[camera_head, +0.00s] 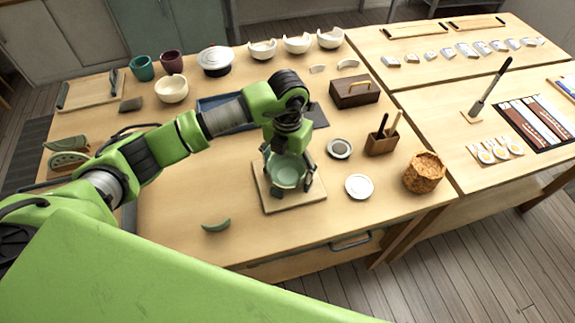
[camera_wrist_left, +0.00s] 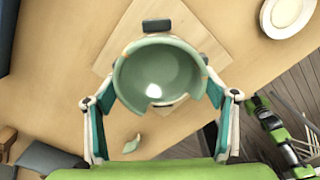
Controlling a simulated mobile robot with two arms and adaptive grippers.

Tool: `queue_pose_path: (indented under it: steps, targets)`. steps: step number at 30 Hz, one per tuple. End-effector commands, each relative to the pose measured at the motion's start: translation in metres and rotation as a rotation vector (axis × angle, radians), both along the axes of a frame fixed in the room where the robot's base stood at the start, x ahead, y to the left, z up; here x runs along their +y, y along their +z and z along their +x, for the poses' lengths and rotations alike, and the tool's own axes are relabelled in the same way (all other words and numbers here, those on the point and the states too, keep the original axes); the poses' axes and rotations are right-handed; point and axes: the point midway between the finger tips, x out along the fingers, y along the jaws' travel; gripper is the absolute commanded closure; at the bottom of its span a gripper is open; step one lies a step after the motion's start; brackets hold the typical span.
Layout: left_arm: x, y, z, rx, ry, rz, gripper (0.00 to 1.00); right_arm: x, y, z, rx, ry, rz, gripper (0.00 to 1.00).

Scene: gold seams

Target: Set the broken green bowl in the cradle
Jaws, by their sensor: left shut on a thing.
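The broken green bowl (camera_head: 290,175) is upright, with a gap in its rim. My left gripper (camera_head: 288,168) is shut on it, with fingers on both sides. In the left wrist view the bowl (camera_wrist_left: 158,78) sits between the fingertips of my left gripper (camera_wrist_left: 160,92), its gap toward the bottom of the picture. Under it is the cradle, a pale square board (camera_head: 275,203) with dark pads around the bowl; one pad and the board (camera_wrist_left: 115,58) show past its rim. I cannot tell whether the bowl touches the cradle.
A green shard (camera_head: 216,226) lies on the table, left of the cradle. A white dish (camera_head: 358,186), a dark-centred dish (camera_head: 339,148), a tool holder (camera_head: 381,143) and a woven basket (camera_head: 424,173) stand to the right. The table front around the shard is clear.

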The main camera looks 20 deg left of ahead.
Motion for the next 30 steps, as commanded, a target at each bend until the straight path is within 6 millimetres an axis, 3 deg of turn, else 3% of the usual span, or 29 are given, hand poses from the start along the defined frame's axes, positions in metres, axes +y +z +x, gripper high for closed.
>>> queue_pose_path:
  steps: [25,26,27,30]
  targets:
    - [-0.0001,-0.0035,0.0003,-0.001,0.000,0.000,0.42,-0.0002,-0.0040,0.0000,0.000,0.000,0.000,0.60]
    - [-0.0001,-0.0035,0.0003,-0.001,0.000,0.000,0.15,-0.0002,-0.0040,0.0000,0.000,0.000,0.000,0.60]
    - [-0.0001,-0.0035,0.0003,-0.001,0.000,0.000,0.05,-0.0003,-0.0040,0.0000,0.000,0.000,0.000,0.60]
    - [-0.0001,-0.0036,0.0002,-0.001,0.000,0.000,0.03,-0.0004,-0.0040,0.0000,0.000,0.000,0.000,0.60]
